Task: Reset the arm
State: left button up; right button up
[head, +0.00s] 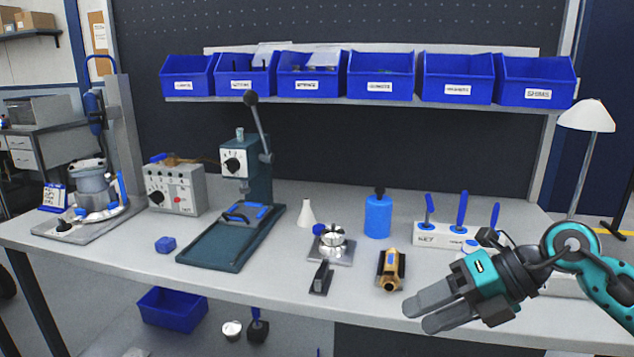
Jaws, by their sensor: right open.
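My right gripper (432,310) comes in from the right in the head view, over the front right part of the workbench (300,275). Its two grey fingers point left and are apart with nothing between them. The teal right arm (605,290) runs off the right edge of the picture. The fingertips are in front of and to the right of a brass fitting (391,268), apart from it in the picture. My left gripper does not show.
A dark green press (258,180) stands mid-bench beside a grey control box (176,188). A blue bottle (378,217), white cone (306,213) and tool holder (445,236) stand behind the gripper. Blue bins (382,84) line the shelf. The bench's front left is mostly clear.

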jog(key=s+a+m+t+y, duration=0.1)
jog(key=s+a+m+y, duration=0.15)
jog(key=a+y, duration=0.45)
jog(key=w+d+f+m+t+h+p, duration=0.25)
jog(key=f+m+t+h, duration=0.35)
jog(key=m+t, duration=1.05)
jog(key=s+d+f+m+g+h, duration=0.1)
jog(key=s+f+m+g+h, duration=0.3)
jog(key=f, duration=0.6)
jog(key=s+d+f+m+g+h, duration=0.2)
jog(key=s+f+m+g+h, duration=0.2)
jog(key=s+f+m, duration=0.5)
jog(key=shift+s+f+m+g+h, duration=0.35)
jog(key=shift+f+m+g, duration=0.2)
jog(key=shift+m+g, duration=0.3)
